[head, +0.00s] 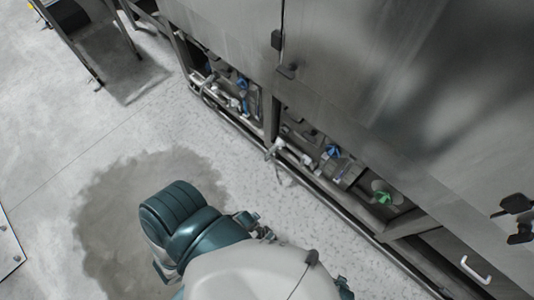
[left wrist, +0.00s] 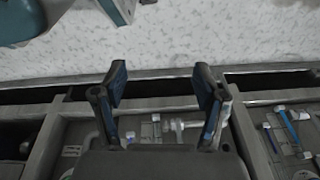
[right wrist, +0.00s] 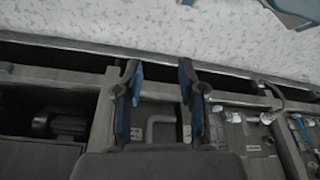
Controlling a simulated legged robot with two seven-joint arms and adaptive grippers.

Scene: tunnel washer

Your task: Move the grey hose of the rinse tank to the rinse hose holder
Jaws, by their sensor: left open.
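A grey hose (head: 206,88) curves out of the far bay in the low frame of the machine. A second pale pipe or hose end (head: 275,149) sticks out past the frame at the middle post. I cannot tell which belongs to the rinse tank, nor pick out the holder. In the right wrist view, a grey hose (right wrist: 277,98) bends over the frame rail, right of my right gripper (right wrist: 158,68), which is open and empty. In the left wrist view, my left gripper (left wrist: 160,70) is open and empty, with a pale pipe (left wrist: 185,124) beyond its fingers.
Blue valve handles (head: 333,151) and a green handle (head: 381,197) sit in the low bays. Large steel panels (head: 390,90) rise above them. A white handle (head: 476,270) is at lower right. The pale floor (head: 120,130) beside the machine is clear, with a dark wet-looking patch.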

